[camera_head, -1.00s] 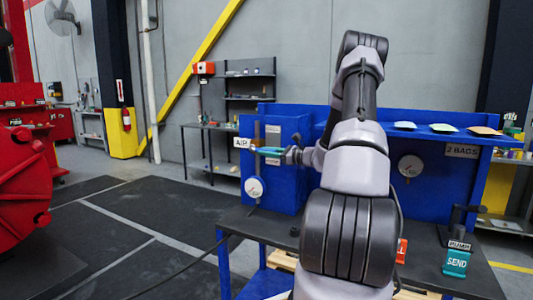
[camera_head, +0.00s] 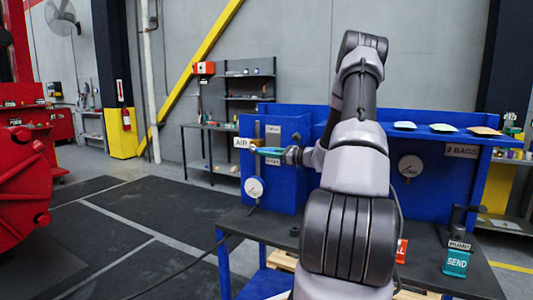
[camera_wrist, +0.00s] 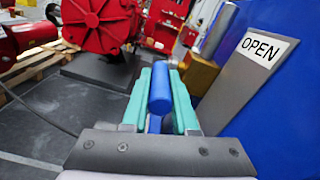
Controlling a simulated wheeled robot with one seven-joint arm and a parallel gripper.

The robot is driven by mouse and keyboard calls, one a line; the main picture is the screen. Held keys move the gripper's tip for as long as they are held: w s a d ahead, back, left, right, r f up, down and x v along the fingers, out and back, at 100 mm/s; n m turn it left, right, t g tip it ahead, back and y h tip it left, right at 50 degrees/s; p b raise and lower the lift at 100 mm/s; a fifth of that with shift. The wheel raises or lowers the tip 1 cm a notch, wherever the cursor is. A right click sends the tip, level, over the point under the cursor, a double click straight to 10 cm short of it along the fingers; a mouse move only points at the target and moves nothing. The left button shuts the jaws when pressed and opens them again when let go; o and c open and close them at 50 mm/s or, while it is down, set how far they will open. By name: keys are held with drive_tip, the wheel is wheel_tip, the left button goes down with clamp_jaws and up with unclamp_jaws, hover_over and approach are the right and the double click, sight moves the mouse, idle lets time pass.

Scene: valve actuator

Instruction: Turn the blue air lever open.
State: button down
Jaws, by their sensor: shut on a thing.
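The blue air lever (camera_wrist: 160,88) shows in the wrist view as a rounded blue handle between the two teal fingers of my gripper (camera_wrist: 161,98). The fingers are shut on it, one on each side, with its rounded end sticking up between them. In the head view my gripper (camera_head: 268,151) is at the left end of the blue bench panel, beside the AIR sign (camera_head: 241,143). A white OPEN label (camera_wrist: 263,48) on a grey plate is to the right of the lever in the wrist view. The lever's pivot is not clear.
A brass-coloured block (camera_wrist: 199,74) and a grey pipe stand beyond the fingers. A blue panel fills the right of the wrist view. A round gauge (camera_head: 253,187) sits below the AIR sign. The dark bench top (camera_head: 262,228) is mostly clear at left.

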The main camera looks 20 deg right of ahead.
idle(0.4)
drive_tip(key=shift+r+g+h, duration=0.4)
drive_tip(key=shift+r+g, duration=0.1)
drive_tip(key=shift+g, duration=0.1)
drive_tip(key=c, duration=0.7)
unclamp_jaws()
drive_tip(key=v, duration=1)
drive_tip(key=shift+s+d, duration=0.25)
drive_tip(key=shift+s, duration=0.1)
